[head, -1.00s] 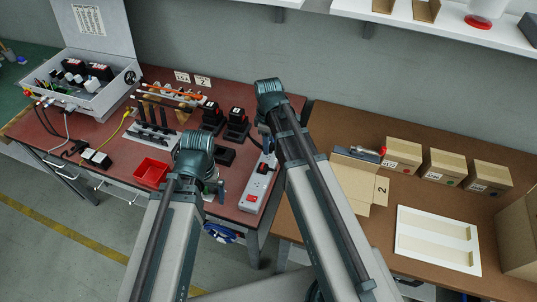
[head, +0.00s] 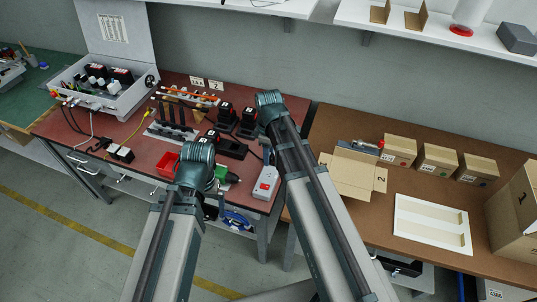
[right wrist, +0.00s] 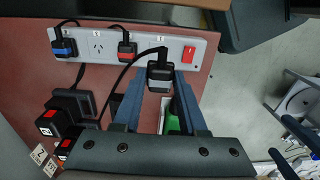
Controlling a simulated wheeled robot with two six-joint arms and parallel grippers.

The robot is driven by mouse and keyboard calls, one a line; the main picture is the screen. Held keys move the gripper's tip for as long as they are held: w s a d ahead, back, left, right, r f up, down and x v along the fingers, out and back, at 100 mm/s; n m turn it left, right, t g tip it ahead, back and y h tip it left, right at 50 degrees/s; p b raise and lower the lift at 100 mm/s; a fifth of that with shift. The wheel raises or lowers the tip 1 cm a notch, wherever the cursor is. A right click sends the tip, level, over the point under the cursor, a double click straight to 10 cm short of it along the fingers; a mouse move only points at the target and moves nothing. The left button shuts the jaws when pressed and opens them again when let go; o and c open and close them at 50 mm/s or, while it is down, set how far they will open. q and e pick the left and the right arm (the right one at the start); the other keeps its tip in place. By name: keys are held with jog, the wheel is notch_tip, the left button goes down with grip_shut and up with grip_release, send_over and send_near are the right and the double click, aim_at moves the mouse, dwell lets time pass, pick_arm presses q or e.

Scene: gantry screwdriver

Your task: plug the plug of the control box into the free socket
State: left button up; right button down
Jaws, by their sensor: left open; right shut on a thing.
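The power strip (right wrist: 175,47) lies on the red bench; its end also shows in the head view (head: 266,184). It carries a blue-marked plug (right wrist: 63,45) and a red-marked plug (right wrist: 127,48), with a free socket (right wrist: 97,47) between them. My right gripper (right wrist: 160,82) is shut on a black plug with a grey band (right wrist: 160,72), at the strip's near edge left of the red switch. I cannot tell whether it touches the strip. Its black cable loops left. The open grey control box (head: 105,100) stands at the back left. My left gripper (head: 213,190) is open, mostly hidden by its wrist.
Black chargers with red marks (right wrist: 65,113) stand left of the held plug. A green tool (head: 229,177) and a red tray (head: 167,164) are near my left wrist. The brown table (head: 310,150) on the right holds cartons and a white tray (head: 432,225).

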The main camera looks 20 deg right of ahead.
jog(key=shift+d+f, duration=0.1)
jog(key=shift+f, duration=0.15)
jog(key=b, duration=0.7)
send_over(269, 170)
jog(key=s, duration=0.2)
jog(key=f, duration=0.6)
jog(key=shift+a+f, duration=0.1)
jog(key=shift+a, duration=0.25)
jog(key=shift+f+b, duration=0.8)
jog(key=shift+f, duration=0.2)
dwell(0.8)
jog(key=shift+c, duration=1.9)
grip_release()
jog(key=shift+r, duration=0.15)
jog(key=shift+r+p, duration=2.65)
jog(key=shift+p, duration=0.15)
jog(key=shift+s, duration=0.1)
